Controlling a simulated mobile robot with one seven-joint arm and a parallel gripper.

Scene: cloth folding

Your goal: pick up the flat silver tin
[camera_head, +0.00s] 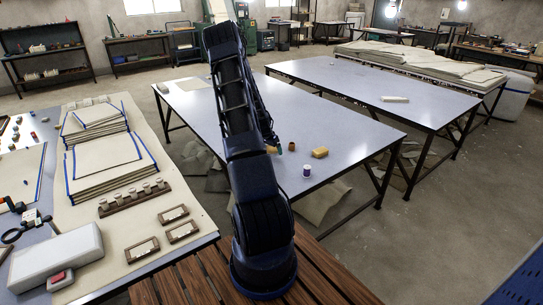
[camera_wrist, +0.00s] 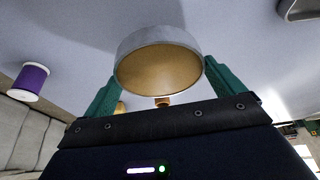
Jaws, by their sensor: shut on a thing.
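The flat silver tin (camera_wrist: 160,60) is round, with a silver rim and a gold-coloured face, and shows in the wrist view between my two green fingers. My gripper (camera_wrist: 160,78) is shut on it, one finger at each side. I cannot tell from this view how far the tin is from the table. In the head view my gripper (camera_head: 273,149) is over the near middle table, mostly behind my arm, and the tin is hidden there.
A purple thread spool (camera_head: 307,171), a yellow block (camera_head: 320,152) and a small brown piece (camera_head: 291,146) are near my gripper on the blue-grey table (camera_head: 345,125). The spool also shows in the wrist view (camera_wrist: 30,82). A grey object (camera_wrist: 300,9) is partly cut off there.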

